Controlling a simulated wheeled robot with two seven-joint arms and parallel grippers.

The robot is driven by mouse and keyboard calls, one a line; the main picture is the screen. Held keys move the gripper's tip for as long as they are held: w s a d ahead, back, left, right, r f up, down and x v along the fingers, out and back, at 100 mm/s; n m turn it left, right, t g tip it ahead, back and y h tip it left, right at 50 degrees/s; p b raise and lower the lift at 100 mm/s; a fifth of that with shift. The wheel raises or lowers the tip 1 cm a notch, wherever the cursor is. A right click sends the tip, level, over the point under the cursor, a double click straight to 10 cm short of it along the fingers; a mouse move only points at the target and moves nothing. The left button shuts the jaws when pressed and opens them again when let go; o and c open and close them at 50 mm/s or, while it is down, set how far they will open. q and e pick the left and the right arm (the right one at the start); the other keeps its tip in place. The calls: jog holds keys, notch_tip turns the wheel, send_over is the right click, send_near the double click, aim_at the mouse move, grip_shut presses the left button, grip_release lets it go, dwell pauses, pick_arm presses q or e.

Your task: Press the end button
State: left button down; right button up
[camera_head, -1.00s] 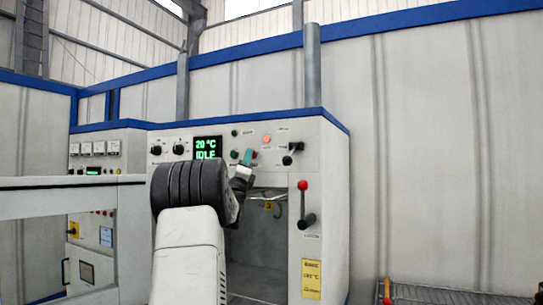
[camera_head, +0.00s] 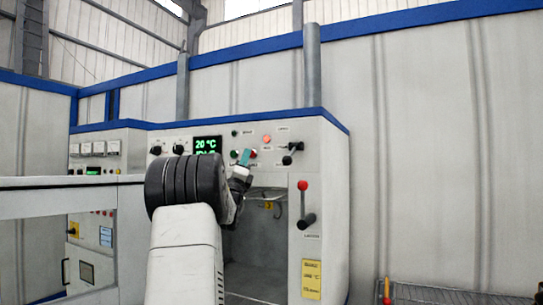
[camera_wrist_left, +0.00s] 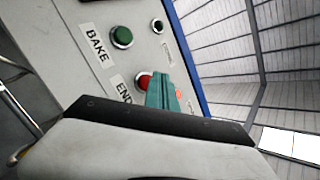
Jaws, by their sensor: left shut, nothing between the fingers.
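The red end button (camera_wrist_left: 143,80), labelled END, sits on the oven's panel in the left wrist view. The teal fingers partly cover it there. In the head view it is a small red dot (camera_head: 254,153) just right of the fingertips. My left gripper (camera_head: 246,156) is shut and empty, with its teal fingertips in front of the panel between the green and red buttons. Its fingers also show in the left wrist view (camera_wrist_left: 163,92) beside the red button. I cannot tell whether they touch it. My right gripper is out of view.
The green BAKE button (camera_wrist_left: 122,37) is next to the end button. A display (camera_head: 208,145) shows 20 °C, its lower line partly hidden by my arm. A red-knobbed lever (camera_head: 304,204) is at the right of the open cavity (camera_head: 262,245). A wire rack (camera_head: 440,294) lies lower right.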

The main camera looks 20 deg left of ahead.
pick_arm(q)
jog(key=s, duration=0.5)
jog(key=shift+a, duration=0.2)
dwell(1.3)
